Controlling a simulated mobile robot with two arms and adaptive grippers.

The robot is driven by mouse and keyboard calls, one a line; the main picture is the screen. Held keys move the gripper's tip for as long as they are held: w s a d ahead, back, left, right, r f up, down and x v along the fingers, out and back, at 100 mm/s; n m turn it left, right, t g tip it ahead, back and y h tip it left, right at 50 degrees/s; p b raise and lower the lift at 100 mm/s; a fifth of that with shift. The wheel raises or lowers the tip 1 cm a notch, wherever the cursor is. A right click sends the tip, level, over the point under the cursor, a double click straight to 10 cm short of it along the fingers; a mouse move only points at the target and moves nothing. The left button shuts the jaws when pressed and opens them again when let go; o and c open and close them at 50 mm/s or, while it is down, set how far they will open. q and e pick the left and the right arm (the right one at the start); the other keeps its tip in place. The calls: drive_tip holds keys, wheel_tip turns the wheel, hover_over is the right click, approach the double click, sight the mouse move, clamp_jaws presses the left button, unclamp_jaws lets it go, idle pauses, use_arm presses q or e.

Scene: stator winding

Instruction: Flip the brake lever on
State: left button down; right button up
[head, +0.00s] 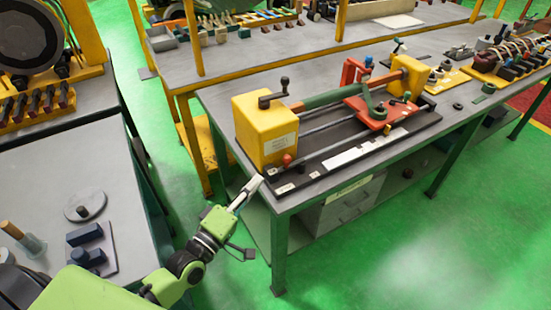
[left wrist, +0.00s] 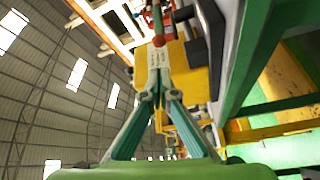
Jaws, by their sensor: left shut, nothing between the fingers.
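The winding machine's yellow headstock (head: 262,128) stands at the near left end of its dark base on the table. A small red knob (head: 287,160) sits low at the headstock's front; it looks like the brake lever's end. My left gripper (head: 255,186) is shut and empty at the table's near left corner, to the left of and below the knob, apparently apart from it. In the left wrist view a red ball (left wrist: 159,40) lies just past the tips of my left gripper (left wrist: 159,58); whether they touch is unclear. My right gripper is not in view.
A black crank (head: 273,97) sticks out from the headstock. A green bar and an orange-red carriage (head: 375,113) lie farther right on the base. The table's front edge (head: 350,172) is close to my arm. A grey bench (head: 75,165) stands at left; green floor between is clear.

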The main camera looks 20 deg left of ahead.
sight(294, 164)
use_arm(q)
drive_tip(key=p+x, duration=0.2)
drive_tip(key=x, duration=0.8)
drive_tip(key=shift+f, duration=0.15)
idle(0.4)
